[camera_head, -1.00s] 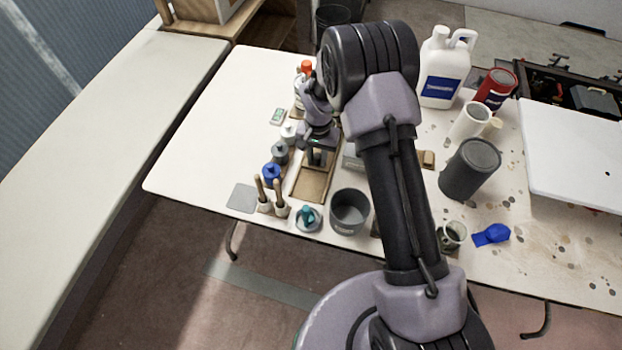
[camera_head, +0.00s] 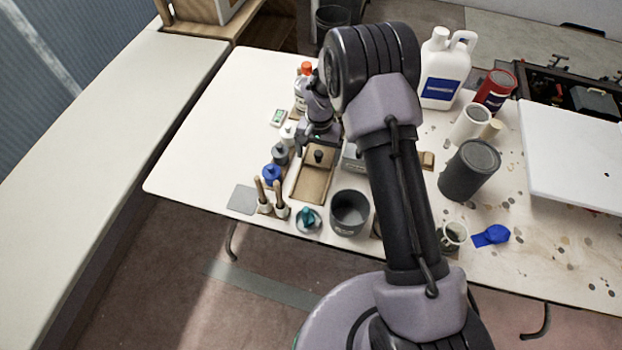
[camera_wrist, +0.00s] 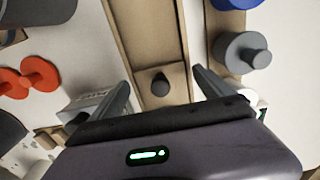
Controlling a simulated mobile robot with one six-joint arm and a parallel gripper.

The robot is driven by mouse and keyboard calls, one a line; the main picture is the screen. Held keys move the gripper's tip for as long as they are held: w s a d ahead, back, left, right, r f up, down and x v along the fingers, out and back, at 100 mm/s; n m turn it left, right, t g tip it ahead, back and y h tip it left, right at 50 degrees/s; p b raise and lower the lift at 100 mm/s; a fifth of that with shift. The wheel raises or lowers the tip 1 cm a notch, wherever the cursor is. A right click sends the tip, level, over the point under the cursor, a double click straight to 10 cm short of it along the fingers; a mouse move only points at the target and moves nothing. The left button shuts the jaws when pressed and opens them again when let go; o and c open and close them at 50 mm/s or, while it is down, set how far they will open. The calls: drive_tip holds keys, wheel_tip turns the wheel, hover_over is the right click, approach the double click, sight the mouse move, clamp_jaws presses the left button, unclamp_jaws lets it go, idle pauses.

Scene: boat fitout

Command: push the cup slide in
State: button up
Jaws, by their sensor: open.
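The cup slide is a long wooden tray (camera_head: 311,184) with raised edges, lying on the white table; it also shows in the wrist view (camera_wrist: 148,38). A dark round knob (camera_head: 318,155) stands on it near its far end. In the wrist view the knob (camera_wrist: 160,84) lies between the lines of my two fingers. My gripper (camera_head: 317,139) is open and empty, behind and apart from the knob in the head view. The slide's far end is hidden under my gripper, so I cannot tell how it sits there.
Grey, blue and white small pots (camera_head: 272,174) line the slide's left side. Two wooden-handled tools (camera_head: 270,200), a teal-topped item (camera_head: 308,218) and a dark grey cup (camera_head: 349,213) stand near its front end. A white jug (camera_head: 443,70) stands at back right. The table's left part is clear.

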wheel_tip(320, 180, up, 6)
drive_tip(key=p, duration=0.3)
drive_tip(key=shift+r, duration=0.15)
drive_tip(key=s+d+r+t, duration=0.1)
drive_tip(key=s+r, duration=0.3)
drive_tip(key=r, duration=0.4)
drive_tip(key=s+d+r+t+y+b, duration=0.1)
drive_tip(key=s+r, duration=0.2)
drive_tip(key=r, duration=0.5)
drive_tip(key=s+d+r+t, duration=0.1)
drive_tip(key=s+r, duration=0.3)
drive_tip(key=r, duration=0.5)
drive_tip(key=s+d+r+t+y+b, duration=0.1)
drive_tip(key=s+r, duration=0.3)
drive_tip(key=s, duration=1.4)
drive_tip(key=shift+s+t, duration=0.15)
drive_tip(key=shift+t, duration=0.75)
